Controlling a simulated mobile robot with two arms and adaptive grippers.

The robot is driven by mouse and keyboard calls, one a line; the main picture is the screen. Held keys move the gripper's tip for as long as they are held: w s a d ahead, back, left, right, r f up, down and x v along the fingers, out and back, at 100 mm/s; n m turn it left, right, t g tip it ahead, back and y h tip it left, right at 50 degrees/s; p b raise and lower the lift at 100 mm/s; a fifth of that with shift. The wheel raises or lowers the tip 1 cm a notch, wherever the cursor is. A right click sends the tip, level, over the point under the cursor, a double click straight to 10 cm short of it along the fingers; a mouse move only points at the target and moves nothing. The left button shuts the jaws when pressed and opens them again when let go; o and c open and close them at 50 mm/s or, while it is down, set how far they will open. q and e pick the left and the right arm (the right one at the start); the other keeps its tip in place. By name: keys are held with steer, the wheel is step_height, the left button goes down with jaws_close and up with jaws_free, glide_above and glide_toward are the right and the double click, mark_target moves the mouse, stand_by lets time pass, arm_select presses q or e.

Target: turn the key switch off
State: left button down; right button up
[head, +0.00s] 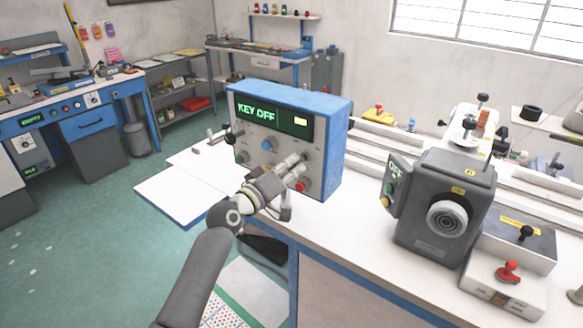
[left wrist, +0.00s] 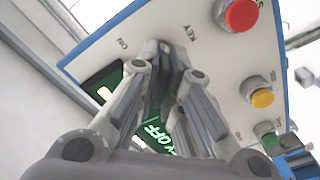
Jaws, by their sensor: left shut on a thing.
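The blue control box (head: 340,135) stands on the white table with its grey panel facing me. Its display (head: 257,112) reads "KEY OFF" in green; part of this text also shows upside down in the left wrist view (left wrist: 152,132). My left gripper (head: 300,161) is at the right part of the panel. In the left wrist view its fingertips (left wrist: 168,55) are closed at the panel beside the "KEY" and "ON" labels, shut on the key switch. The fingers hide most of the key, so its angle cannot be told. My right gripper is not in view.
A dark grey machine (head: 435,210) reading "OFF" stands to the right. White table surface (head: 345,220) is clear between them.

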arm_select(q)
steer(key=shift+f, duration=0.1)
steer(key=c, duration=1.6)
jaws_free()
steer(key=v, duration=1.2)
